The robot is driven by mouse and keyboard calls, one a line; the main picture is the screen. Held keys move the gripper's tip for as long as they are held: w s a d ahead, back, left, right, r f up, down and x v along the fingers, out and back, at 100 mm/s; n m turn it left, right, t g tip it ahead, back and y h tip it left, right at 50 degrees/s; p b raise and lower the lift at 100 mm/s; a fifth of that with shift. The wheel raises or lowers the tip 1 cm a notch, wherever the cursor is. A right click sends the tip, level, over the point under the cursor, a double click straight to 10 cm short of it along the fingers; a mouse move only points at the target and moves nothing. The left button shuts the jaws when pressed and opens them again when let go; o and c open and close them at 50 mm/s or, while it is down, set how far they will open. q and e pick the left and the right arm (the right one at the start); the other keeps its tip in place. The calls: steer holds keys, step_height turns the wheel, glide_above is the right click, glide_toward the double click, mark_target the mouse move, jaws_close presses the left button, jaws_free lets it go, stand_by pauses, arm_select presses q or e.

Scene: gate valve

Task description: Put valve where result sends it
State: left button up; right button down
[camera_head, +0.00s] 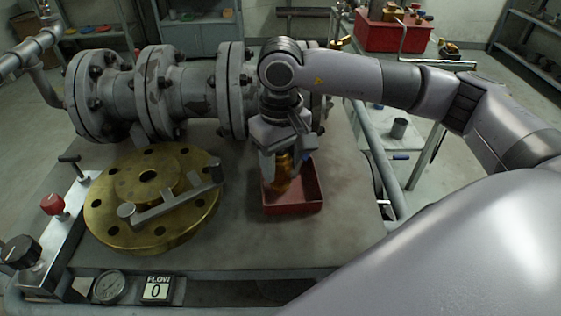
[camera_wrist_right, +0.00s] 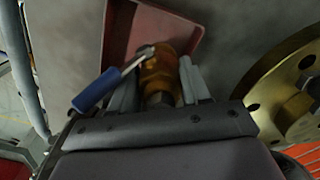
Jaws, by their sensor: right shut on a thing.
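My right gripper (camera_head: 283,160) points down over the red tray (camera_head: 293,209) on the bench and is shut on the brass valve (camera_head: 281,183). In the right wrist view, the valve (camera_wrist_right: 158,72) sits between the fingertips (camera_wrist_right: 157,88), with its blue-handled lever (camera_wrist_right: 97,90) sticking out to the left. The valve is over or inside the tray; whether it touches the tray floor I cannot tell. The flow display (camera_head: 156,289) at the bench front reads 0. My left gripper is not in view.
A large brass flange (camera_head: 150,195) with a lever arm lies left of the tray. A flanged grey pipe (camera_head: 190,92) runs along the back. At left are a red knob (camera_head: 53,204) and a black knob (camera_head: 20,252). A gauge (camera_head: 109,287) is in front. A red bin (camera_head: 392,35) stands behind.

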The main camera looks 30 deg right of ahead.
steer(key=shift+f, duration=0.1)
steer(key=shift+f, duration=0.15)
steer(key=c, duration=0.5)
jaws_free()
step_height(320, 180, up, 12)
steer(key=shift+r, duration=0.15)
stand_by(0.4)
